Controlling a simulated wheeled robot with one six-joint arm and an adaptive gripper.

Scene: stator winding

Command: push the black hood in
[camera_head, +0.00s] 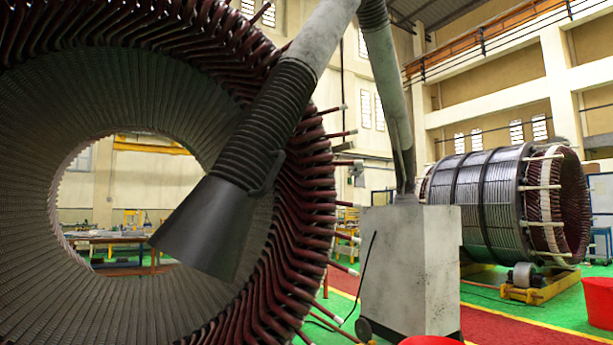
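The black hood (205,228) hangs at the left of the middle in the head view, flaring down and to the left. It sits at the end of a ribbed black hose (265,120) that joins a grey pipe (325,30) above. A dark curved handle (268,174) is on the hood's right side near its top. The hood overlaps the large stator ring (100,90) in the picture, in front of its inner bore and right-hand wall. I cannot tell the gap between them. My gripper is not in view.
A grey extractor cabinet (408,270) stands right of the ring, with a pipe rising from it. Maroon winding ends (300,220) stick out around the ring. A second stator (490,205) lies on a yellow stand (535,288). A red round object (601,302) is at the right edge.

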